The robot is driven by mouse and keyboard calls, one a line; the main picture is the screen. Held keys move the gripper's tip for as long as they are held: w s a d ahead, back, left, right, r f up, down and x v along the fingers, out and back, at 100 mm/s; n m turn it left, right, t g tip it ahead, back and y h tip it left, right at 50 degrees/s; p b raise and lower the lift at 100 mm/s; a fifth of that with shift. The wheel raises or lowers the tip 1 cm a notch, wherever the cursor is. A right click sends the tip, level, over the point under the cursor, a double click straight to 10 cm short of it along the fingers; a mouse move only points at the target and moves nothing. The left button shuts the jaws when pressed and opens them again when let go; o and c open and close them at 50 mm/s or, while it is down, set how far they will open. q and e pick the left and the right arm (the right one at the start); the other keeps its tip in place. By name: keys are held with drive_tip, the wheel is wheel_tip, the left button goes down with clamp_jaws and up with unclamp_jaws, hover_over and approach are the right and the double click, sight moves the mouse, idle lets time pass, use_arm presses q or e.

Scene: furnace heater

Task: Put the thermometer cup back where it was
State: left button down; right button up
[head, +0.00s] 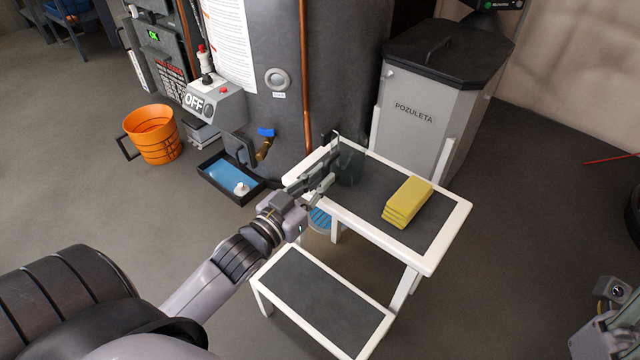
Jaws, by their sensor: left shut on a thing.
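The thermometer cup (349,166) is a dark see-through cup at the back left corner of the step stool's top (440,252). A thin dark piece sticks up at its rim. My left gripper (331,172) reaches in from the left and is shut on the cup's near left side. I cannot tell whether the cup's base touches the stool top or is just above it. Part of my right arm's end (612,292) shows at the lower right edge, and its fingers cannot be made out.
Yellow sponges (407,202) lie on the stool top, right of the cup. The lower step (322,296) is bare. A blue-lined tray (230,180) and an orange bucket (152,134) are on the floor at left. The furnace tank (345,60) and a grey POZULETA bin (420,115) stand behind.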

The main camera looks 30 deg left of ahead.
use_arm(q)
drive_tip(key=c, duration=1.7)
unclamp_jaws()
drive_tip(key=shift+o, duration=0.2)
drive_tip(key=shift+f, duration=0.1)
